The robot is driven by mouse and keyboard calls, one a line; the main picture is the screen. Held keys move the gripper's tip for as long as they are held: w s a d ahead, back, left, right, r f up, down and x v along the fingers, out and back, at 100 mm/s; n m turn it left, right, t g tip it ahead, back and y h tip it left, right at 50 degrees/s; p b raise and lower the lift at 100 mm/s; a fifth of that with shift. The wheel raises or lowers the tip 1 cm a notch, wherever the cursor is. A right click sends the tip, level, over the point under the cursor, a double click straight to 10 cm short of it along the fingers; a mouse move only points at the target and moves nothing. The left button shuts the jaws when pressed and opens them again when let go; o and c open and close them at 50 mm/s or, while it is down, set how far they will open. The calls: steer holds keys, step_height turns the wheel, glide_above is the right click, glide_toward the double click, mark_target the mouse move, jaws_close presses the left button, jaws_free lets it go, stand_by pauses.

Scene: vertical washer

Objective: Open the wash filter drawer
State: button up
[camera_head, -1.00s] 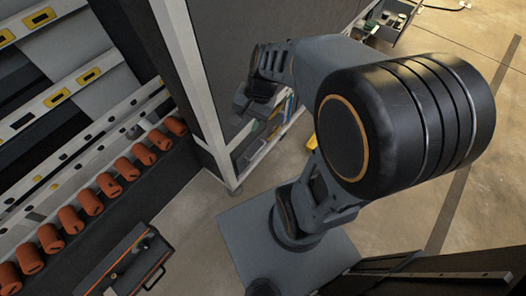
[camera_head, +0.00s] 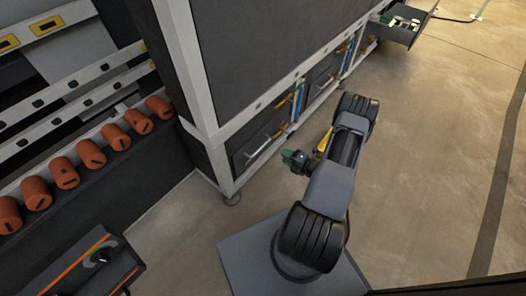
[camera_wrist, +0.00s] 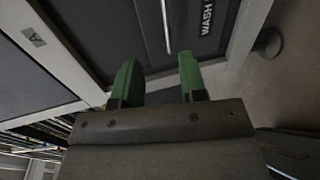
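The wash filter drawer (camera_head: 250,153) is a dark grey front low in the washer's frame, with a pale bar handle (camera_head: 266,146). It looks shut. In the wrist view, its dark front (camera_wrist: 202,45) carries the word WASH, and the bar handle (camera_wrist: 166,24) lies ahead of my fingers. My gripper (camera_head: 290,157) has green fingers and is just right of the drawer, apart from the handle. In the wrist view, the two fingers of my gripper (camera_wrist: 159,82) stand apart with nothing between them.
A white frame post (camera_head: 190,70) with a round foot (camera_head: 232,199) stands left of the drawer. Another drawer front (camera_head: 321,78) is farther along the frame. A pulled-out drawer (camera_head: 408,28) juts out at the back. Orange cylinders (camera_head: 62,172) line the left. The floor at right is clear.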

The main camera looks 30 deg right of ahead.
mark_target(264, 146)
steer(key=shift+m, duration=0.3)
steer(key=b+x, duration=0.1)
steer(key=x, duration=0.3)
steer(key=b+x, duration=0.1)
steer(key=x, duration=0.4)
steer(key=f+b+x, duration=0.1)
steer(key=b+x, duration=0.1)
steer(key=x, duration=0.2)
steer(key=shift+w+d, duration=0.2)
steer(key=shift+w, duration=0.05)
jaws_close()
